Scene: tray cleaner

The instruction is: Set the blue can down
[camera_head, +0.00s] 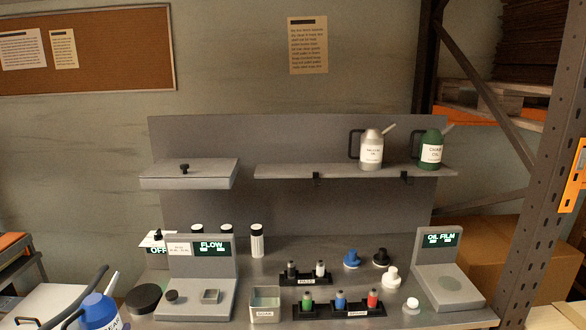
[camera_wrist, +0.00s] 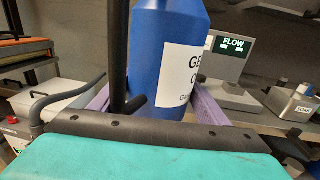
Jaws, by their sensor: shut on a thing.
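The blue can (camera_head: 98,312) is at the bottom left of the head view, with a dark handle on its left and a pale spout rising to the right. Its lower part is cut off by the picture edge. In the wrist view the blue can (camera_wrist: 176,45) stands roughly upright between the purple fingers of my gripper (camera_wrist: 155,108), with a white label facing right. My gripper is shut on the can. What is under the can is hidden.
A shelf (camera_head: 285,172) holds a white-grey can (camera_head: 371,150) and a green can (camera_head: 430,150) at its right; its left part is bare. The bench below carries a FLOW unit (camera_head: 208,262), an OIL FILM unit (camera_head: 445,272), a small bin (camera_head: 265,303) and several small bottles. A rack post (camera_head: 535,165) stands right.

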